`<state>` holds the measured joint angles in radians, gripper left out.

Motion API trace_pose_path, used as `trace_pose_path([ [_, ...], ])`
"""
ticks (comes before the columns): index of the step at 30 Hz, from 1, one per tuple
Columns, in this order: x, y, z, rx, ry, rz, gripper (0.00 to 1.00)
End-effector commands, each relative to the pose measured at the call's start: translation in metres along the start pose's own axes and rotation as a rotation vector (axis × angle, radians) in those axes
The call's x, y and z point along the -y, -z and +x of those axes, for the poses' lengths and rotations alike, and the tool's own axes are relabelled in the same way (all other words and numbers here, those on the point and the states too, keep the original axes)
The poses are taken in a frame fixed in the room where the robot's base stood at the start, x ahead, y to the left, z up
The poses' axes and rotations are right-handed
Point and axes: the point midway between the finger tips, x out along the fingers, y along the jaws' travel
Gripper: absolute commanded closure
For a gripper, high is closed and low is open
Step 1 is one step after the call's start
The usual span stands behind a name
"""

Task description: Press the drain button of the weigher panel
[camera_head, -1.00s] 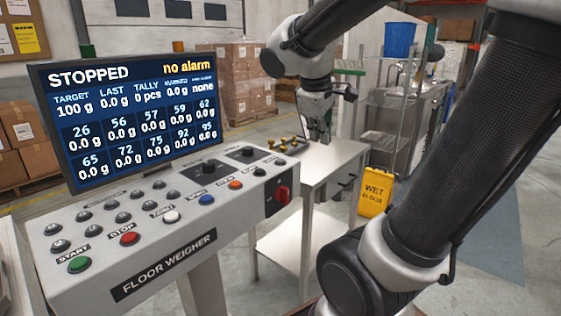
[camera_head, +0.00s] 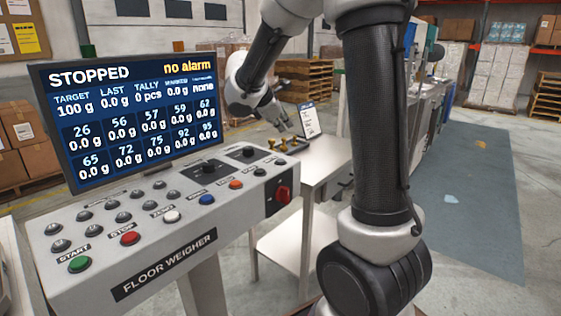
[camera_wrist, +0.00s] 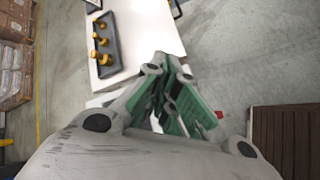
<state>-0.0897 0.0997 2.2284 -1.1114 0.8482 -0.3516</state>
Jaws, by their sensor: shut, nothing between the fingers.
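The weigher panel (camera_head: 130,255), marked FLOOR WEIGHER, stands at the left in the head view. Its screen (camera_head: 130,115) reads STOPPED and no alarm. The front row has a green START button (camera_head: 80,264), a red STOP button (camera_head: 130,238), a white button (camera_head: 171,216), a blue button (camera_head: 207,199) and an orange button (camera_head: 236,184). Labels beyond STOP are too small to read, so I cannot tell which is drain. My gripper (camera_head: 283,127) is shut and empty, behind the panel's far right end, apart from the buttons. It also shows in the wrist view (camera_wrist: 172,68).
A red rotary switch (camera_head: 283,193) sits on the panel's right end. Behind it, a pale table (camera_head: 325,156) bears a dark tray (camera_wrist: 98,60) of brass weights and an upright card (camera_head: 309,119). Pallets (camera_head: 305,80) stand farther back. The floor at right is clear.

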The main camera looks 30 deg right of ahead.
Motion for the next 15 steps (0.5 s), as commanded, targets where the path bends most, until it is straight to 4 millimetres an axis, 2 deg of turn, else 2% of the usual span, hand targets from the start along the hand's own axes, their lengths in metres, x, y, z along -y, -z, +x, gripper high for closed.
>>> trace_pose_path([
  [15, 0.035, 0.033, 0.047, 0.002, 0.003, -0.001, 1.00],
])
